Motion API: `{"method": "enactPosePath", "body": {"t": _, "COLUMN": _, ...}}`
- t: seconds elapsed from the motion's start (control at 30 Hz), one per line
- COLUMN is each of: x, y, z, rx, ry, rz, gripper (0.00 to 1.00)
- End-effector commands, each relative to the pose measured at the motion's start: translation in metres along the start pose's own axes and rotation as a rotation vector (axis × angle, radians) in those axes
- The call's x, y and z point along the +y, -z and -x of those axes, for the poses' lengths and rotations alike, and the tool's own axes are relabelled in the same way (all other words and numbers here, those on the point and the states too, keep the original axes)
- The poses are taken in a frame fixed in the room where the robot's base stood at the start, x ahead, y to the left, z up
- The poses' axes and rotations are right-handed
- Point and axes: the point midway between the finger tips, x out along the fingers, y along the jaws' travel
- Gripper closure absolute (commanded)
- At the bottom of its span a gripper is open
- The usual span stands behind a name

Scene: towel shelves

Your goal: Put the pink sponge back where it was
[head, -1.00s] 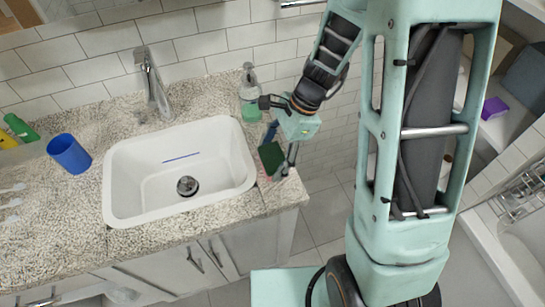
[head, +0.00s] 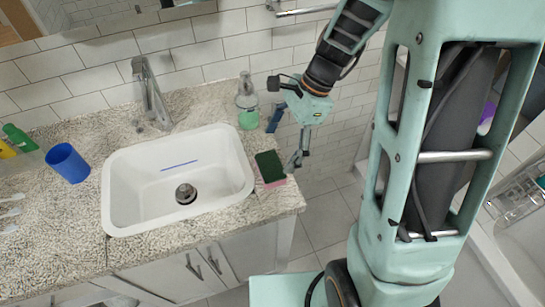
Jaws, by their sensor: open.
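The pink sponge (head: 270,168) rests on the speckled counter (head: 284,199), right of the sink (head: 179,223) and near the counter's right end. Its dark green face is up, and a pink edge shows along its lower side. My gripper (head: 285,141) is open and empty at the counter's right end. One finger is behind the sponge near the soap bottle, and the other is close to the sponge's right side. Whether that finger touches it is hard to tell.
A soap bottle (head: 248,108) with green liquid stands just left of my gripper, behind the sponge. A faucet (head: 152,92) rises behind the sink. A blue cup (head: 68,163) and green and yellow bottles stand at the left. A blue stick (head: 179,166) lies in the sink.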

Motion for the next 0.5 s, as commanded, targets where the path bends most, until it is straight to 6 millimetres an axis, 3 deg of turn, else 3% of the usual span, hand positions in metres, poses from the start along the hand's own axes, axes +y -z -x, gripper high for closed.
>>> {"method": "enactPosePath", "body": {"t": 0.03, "x": -0.001, "y": 0.000, "z": 0.013, "rx": 0.001, "ry": 0.005, "rz": 0.001, "gripper": 0.15}}
{"method": "enactPosePath", "body": {"t": 0.2, "x": -0.001, "y": 0.000, "z": 0.038, "rx": 0.000, "ry": 0.003, "rz": 0.000, "gripper": 0.15}}
{"method": "enactPosePath", "body": {"t": 0.5, "x": 0.000, "y": 0.000, "z": 0.050, "rx": 0.000, "ry": -0.001, "rz": 0.000, "gripper": 0.15}}
